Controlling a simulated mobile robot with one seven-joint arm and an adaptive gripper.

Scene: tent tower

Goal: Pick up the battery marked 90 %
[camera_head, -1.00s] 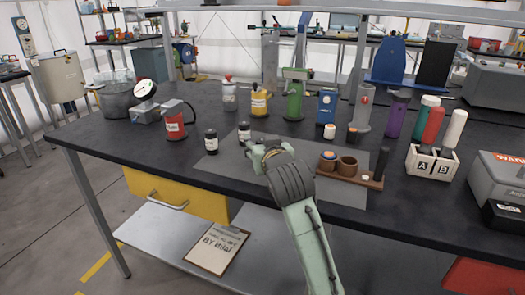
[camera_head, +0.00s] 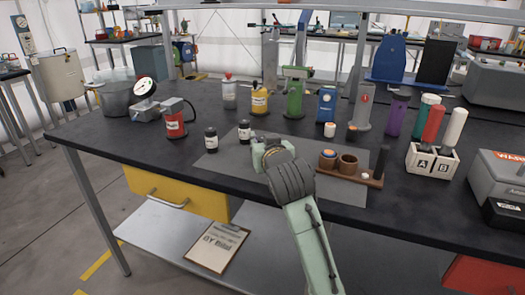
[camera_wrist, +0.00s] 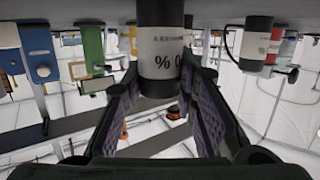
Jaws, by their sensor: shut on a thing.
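In the wrist view, which is upside down, a dark battery with a white label (camera_wrist: 160,50) stands upright between the fingers of my gripper (camera_wrist: 170,78). Its label shows "0 %"; the first digit is not clear. My gripper is shut on this battery. In the head view my gripper (camera_head: 262,148) is low over the grey mat, and the battery (camera_head: 244,132) shows at its left. A second black jar-like battery with a pale label (camera_head: 211,140) stands further left, apart from the gripper; its marking is too small to read there.
A brown wooden holder (camera_head: 348,175) is close at the right. A white A/B box (camera_head: 431,163) is further right. The front-left tabletop is clear.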

